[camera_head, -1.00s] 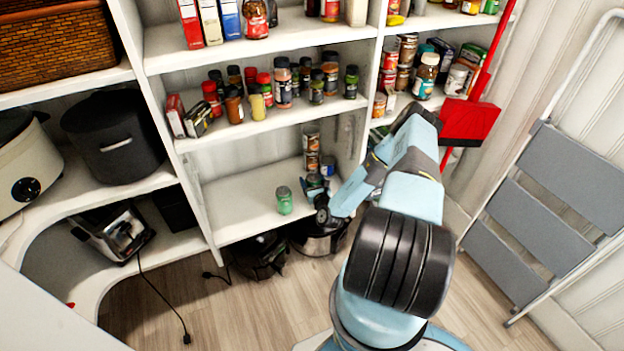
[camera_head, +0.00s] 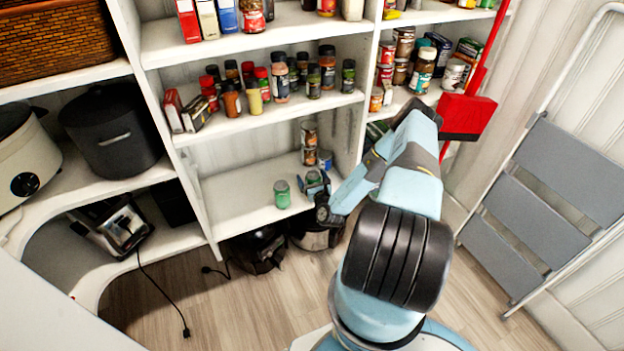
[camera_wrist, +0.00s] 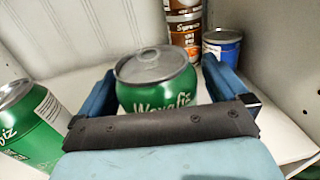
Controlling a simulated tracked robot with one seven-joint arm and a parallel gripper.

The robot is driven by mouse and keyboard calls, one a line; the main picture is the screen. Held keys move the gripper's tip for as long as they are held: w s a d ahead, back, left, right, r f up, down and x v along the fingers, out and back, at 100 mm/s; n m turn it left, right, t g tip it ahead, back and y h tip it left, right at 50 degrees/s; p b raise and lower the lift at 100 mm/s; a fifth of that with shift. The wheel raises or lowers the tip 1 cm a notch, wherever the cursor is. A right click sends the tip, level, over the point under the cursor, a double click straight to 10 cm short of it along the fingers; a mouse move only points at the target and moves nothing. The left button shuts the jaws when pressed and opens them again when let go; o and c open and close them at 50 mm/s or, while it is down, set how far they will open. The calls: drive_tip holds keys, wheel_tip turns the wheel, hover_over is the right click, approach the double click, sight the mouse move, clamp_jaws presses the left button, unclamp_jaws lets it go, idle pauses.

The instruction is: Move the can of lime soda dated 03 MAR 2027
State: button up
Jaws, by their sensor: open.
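A green soda can (camera_wrist: 160,92) stands upright between the two blue fingers of my open gripper (camera_wrist: 158,76) in the wrist view. Its lower part is hidden behind the gripper's dark front edge. A second green can (camera_wrist: 32,130) stands outside the left finger, with part of a white label showing. In the head view this second can (camera_head: 282,194) stands on the lower shelf, left of my gripper (camera_head: 318,188). The can between the fingers is partly hidden there. No date is legible on either can, so I cannot tell which is dated 03 MAR 2027.
Brown-labelled stacked cans (camera_wrist: 184,30) and a blue can (camera_wrist: 222,46) stand behind the gripper, near the shelf's right wall. The lower shelf (camera_head: 235,205) is bare at left. Spice jars fill the shelf above. A red dustpan (camera_head: 466,116) hangs by my arm.

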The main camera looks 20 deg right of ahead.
drive_tip(key=s+a, duration=0.1)
drive_tip(key=s, duration=1.2)
drive_tip(key=shift+s, duration=0.35)
drive_tip(key=shift+a, duration=0.1)
drive_tip(key=w+a+r+n+g+y, duration=0.1)
drive_tip(key=a+r+n+g+y, duration=0.35)
drive_tip(key=r+n+y, duration=0.7)
drive_tip(key=w+a+r+n+g+y, duration=0.2)
drive_tip(key=a+r+n+g+y, duration=0.4)
drive_tip(key=r, duration=0.8)
drive_tip(key=s+a+r+n+g+h, duration=0.2)
drive_tip(key=s+a+r+n+g, duration=0.1)
drive_tip(key=s+r+n+g, duration=0.4)
drive_tip(key=s+a+r+n+g+h, duration=0.1)
drive_tip(key=s+a+r+n+g, duration=0.15)
drive_tip(key=r+n, duration=0.55)
drive_tip(key=s+d+r+n+t+h, duration=0.1)
drive_tip(key=s+r+n+t+h, duration=0.1)
drive_tip(key=s+r+h, duration=0.4)
drive_tip(key=s+d+r+n+t+h, duration=0.1)
drive_tip(key=s+r+t+h, duration=0.4)
drive_tip(key=s+r, duration=0.7)
wheel_tip(320, 180, up, 5)
drive_tip(key=shift+s+d+f+n+t+h, duration=0.1)
drive_tip(key=shift+s+d+n+t+h, duration=0.2)
drive_tip(key=shift+n+h, duration=0.55)
